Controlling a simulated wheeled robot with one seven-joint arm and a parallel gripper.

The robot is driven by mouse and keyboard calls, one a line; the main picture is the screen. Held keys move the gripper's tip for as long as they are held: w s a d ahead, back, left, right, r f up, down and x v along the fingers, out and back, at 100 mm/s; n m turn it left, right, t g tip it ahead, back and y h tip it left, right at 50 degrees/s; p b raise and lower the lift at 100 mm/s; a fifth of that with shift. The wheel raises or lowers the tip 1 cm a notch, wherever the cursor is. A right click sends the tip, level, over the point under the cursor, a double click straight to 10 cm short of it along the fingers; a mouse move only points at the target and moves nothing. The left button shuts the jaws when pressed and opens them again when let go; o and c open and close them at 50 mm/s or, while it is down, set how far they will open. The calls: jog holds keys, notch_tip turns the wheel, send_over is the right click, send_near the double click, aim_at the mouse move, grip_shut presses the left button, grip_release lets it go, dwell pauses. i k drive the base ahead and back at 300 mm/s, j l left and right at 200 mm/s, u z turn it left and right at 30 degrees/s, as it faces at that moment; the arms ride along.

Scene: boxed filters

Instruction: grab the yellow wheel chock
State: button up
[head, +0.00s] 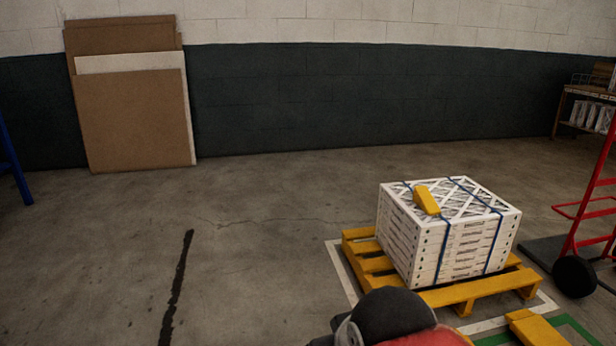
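The yellow wheel chock (426,200) is a small wedge-shaped block. It lies on top of a stack of white boxed filters (448,240), towards the left side of the stack's top, beside a blue strap. The stack is bound with blue straps and sits on a yellow pallet (470,293) at the right of the head view. The chock is in plain sight. My gripper is not in view.
A red hand truck (577,225) with black wheels stands right of the pallet. Another yellow piece (535,328) is cut off at the bottom edge. Brown boards (135,120) lean on the back wall. The floor left of the pallet is mostly clear.

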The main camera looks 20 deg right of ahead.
aim_at(422, 196)
jog(key=i+j, duration=0.1)
jog(key=i, duration=0.95)
jog(key=i+j+u, duration=0.1)
jog(key=i, duration=0.9)
jog(key=i+l+z, duration=0.1)
jog(key=i+z, duration=0.15)
jog(key=z, duration=0.15)
jog(key=i+z, duration=0.25)
jog(key=z, duration=0.15)
jog(key=i+j+z, duration=0.1)
jog(key=i+z, duration=0.15)
jog(key=z, duration=0.15)
jog(key=i+j+z, duration=0.15)
jog(key=z, duration=0.25)
jog(key=i+z, duration=0.2)
jog(key=z, duration=0.25)
jog(key=i+z, duration=0.25)
jog(key=z, duration=0.2)
jog(key=i+z, duration=0.25)
jog(key=z, duration=0.15)
